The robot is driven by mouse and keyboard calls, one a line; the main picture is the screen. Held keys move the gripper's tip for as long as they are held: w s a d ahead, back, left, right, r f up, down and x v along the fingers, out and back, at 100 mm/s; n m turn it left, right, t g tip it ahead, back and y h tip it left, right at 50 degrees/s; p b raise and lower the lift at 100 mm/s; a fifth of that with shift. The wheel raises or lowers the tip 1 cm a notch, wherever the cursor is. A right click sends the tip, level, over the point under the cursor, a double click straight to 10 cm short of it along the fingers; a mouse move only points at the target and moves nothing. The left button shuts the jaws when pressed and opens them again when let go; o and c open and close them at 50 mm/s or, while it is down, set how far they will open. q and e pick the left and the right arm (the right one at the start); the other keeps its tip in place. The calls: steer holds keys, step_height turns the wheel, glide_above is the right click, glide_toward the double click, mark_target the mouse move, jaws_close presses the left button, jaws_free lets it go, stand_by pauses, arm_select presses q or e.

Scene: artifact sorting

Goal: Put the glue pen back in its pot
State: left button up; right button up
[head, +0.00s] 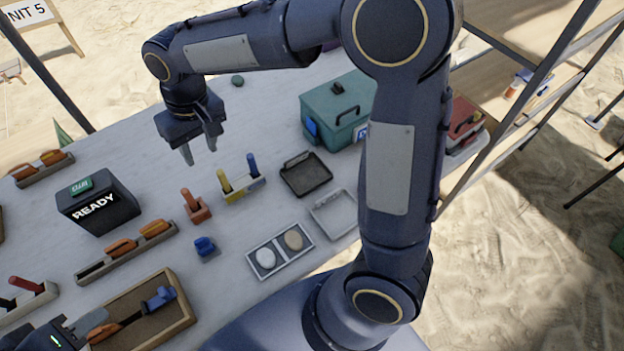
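No item is clearly marked as the glue pen, so I cannot tell for sure which it is. A small blue pot-like block (205,248) stands on the table with no pen visible in it. A blue piece (160,298) lies at the right end of a wooden tray (183,316). My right gripper (198,151) hangs above the far left part of the table, its fingers apart with nothing between them. My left gripper (90,325) is at the bottom left edge by the tray; its fingers are mostly cut off or unclear.
A dark READY box (97,206) stands left. A black tray (306,176) and teal box (338,106) lie beyond. My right arm hides the table's right side.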

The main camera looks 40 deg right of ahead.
steer(key=s+d+r+m+t+y, duration=0.2)
steer(key=s+d+r, duration=0.2)
steer(key=s+d, duration=0.65)
steer(key=s+d+f+m+t, duration=0.1)
steer(key=s, duration=0.4)
steer(key=s+d+f+t, duration=0.1)
steer(key=s+d+t, duration=0.1)
steer(key=s, duration=0.3)
steer(key=shift+s+f+m, duration=0.25)
steer(key=shift+s+m, duration=0.15)
